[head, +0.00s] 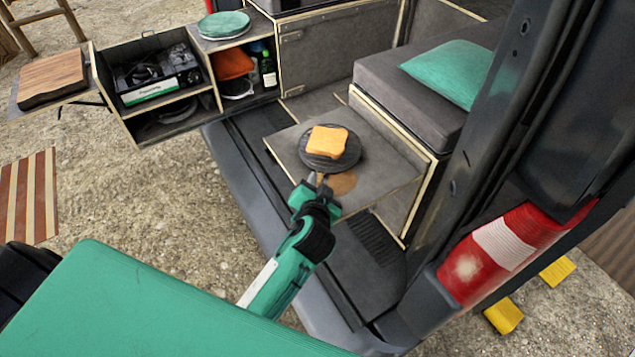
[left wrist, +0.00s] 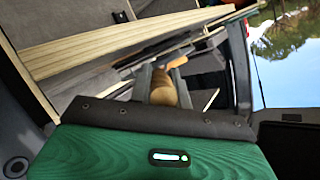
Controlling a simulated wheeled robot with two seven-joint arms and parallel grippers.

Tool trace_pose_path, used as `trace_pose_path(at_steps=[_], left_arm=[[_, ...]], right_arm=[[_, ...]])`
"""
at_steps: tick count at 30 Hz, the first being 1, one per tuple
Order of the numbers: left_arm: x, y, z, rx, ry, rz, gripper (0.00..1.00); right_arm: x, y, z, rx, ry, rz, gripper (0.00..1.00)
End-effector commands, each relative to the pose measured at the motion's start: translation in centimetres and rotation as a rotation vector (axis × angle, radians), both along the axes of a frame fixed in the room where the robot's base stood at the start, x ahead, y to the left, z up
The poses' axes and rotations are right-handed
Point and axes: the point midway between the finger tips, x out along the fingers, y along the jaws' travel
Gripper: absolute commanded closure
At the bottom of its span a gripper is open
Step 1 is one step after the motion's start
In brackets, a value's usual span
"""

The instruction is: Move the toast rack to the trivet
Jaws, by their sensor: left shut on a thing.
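The toast rack (head: 312,160) is a dark round piece with a slice of toast (head: 327,141) on it and a short wooden handle toward me. My left gripper (head: 318,182) is shut on that handle, and the handle (left wrist: 162,92) also shows between the fingers in the left wrist view. The trivet (head: 343,184) looks like a light brown disc on the grey pull-out board, just below and right of the rack. The rack appears to overlap part of it. I cannot tell whether the rack touches the board. My right gripper is not in view.
The pull-out board (head: 389,178) is bare on its right side. A bench cushion (head: 400,85) with a green pillow (head: 455,72) stands behind it. A stove (head: 158,75) sits in the box at left. The van's tail light (head: 505,250) and pillar are at right.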

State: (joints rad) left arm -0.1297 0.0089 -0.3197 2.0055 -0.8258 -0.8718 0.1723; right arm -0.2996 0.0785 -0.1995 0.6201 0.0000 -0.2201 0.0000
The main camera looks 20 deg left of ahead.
Motion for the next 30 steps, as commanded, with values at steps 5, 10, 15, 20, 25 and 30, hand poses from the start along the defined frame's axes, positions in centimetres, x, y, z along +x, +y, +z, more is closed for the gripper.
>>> trace_pose_path(at_steps=[5, 10, 15, 20, 25, 30], left_arm=[[0.0, 0.0, 0.1, 0.0, -0.001, -0.001, 0.58], [0.0, 0.0, 0.0, 0.0, -0.001, -0.001, 0.56], [-0.2, -0.1, 0.0, 0.0, 0.001, 0.0, 0.56], [-1.6, -0.6, 0.3, -0.002, 0.001, -0.001, 0.56], [-4.9, -1.6, 1.2, -0.005, 0.001, 0.0, 0.56], [-8.4, -2.7, 2.6, -0.004, 0.001, 0.0, 0.56]], right_arm=[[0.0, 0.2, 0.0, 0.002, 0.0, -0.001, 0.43], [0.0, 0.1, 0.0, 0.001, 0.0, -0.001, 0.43], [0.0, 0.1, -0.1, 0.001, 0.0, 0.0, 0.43], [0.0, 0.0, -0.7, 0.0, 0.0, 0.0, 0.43], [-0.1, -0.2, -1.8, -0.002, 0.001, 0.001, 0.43], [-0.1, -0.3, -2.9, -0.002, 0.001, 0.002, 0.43]])
